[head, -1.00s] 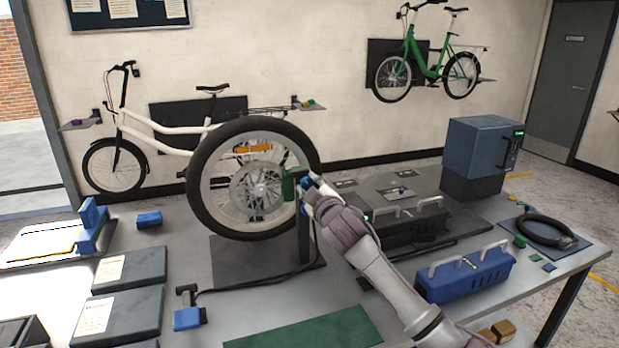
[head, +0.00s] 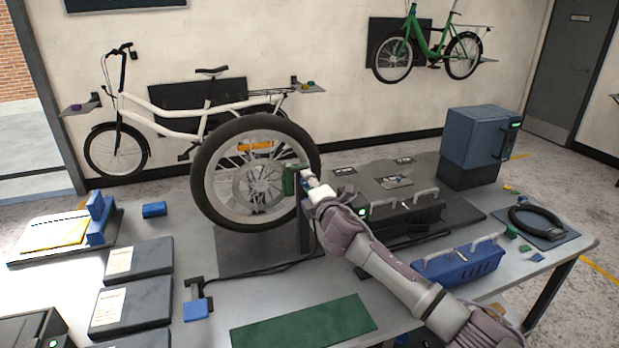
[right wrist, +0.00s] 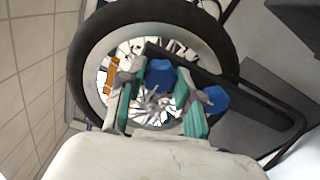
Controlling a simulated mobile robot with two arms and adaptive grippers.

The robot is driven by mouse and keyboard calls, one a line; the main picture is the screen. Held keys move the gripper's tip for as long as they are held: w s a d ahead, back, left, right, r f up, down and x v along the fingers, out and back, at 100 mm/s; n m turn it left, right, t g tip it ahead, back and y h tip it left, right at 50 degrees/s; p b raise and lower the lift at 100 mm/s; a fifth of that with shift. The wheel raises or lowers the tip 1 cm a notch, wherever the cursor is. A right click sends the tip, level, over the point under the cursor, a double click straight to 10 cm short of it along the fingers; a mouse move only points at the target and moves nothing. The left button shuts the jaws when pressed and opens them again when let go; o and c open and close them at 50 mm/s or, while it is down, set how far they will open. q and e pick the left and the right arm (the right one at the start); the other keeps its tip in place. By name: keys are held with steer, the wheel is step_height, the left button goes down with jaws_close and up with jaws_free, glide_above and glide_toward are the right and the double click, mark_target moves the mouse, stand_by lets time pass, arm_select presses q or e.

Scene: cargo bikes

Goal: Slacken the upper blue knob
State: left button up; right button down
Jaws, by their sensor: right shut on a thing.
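The upper blue knob (right wrist: 158,72) sits between the two green-padded fingers of my right gripper (right wrist: 157,92) in the right wrist view. The gripper is shut on it. A second blue knob (right wrist: 215,98), the lower one, shows just outside the right-hand finger. My left gripper is not in view.
The post stands on the grey workbench (head: 265,282). A dark toolbox (head: 400,217) is close behind my right arm, and a blue toolbox (head: 460,266) lies to its right. A green mat (head: 303,322) lies in front. A cable runs from the post to a blue-topped device (head: 197,309).

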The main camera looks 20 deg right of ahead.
steer(key=n+p, duration=0.2)
steer(key=n, duration=0.3)
steer(key=shift+f, duration=0.1)
stand_by(0.4)
steer(key=c, duration=0.8)
jaws_free()
steer(key=shift+o, duration=0.2)
steer(key=s, duration=1.2)
steer(key=shift+d, duration=0.15)
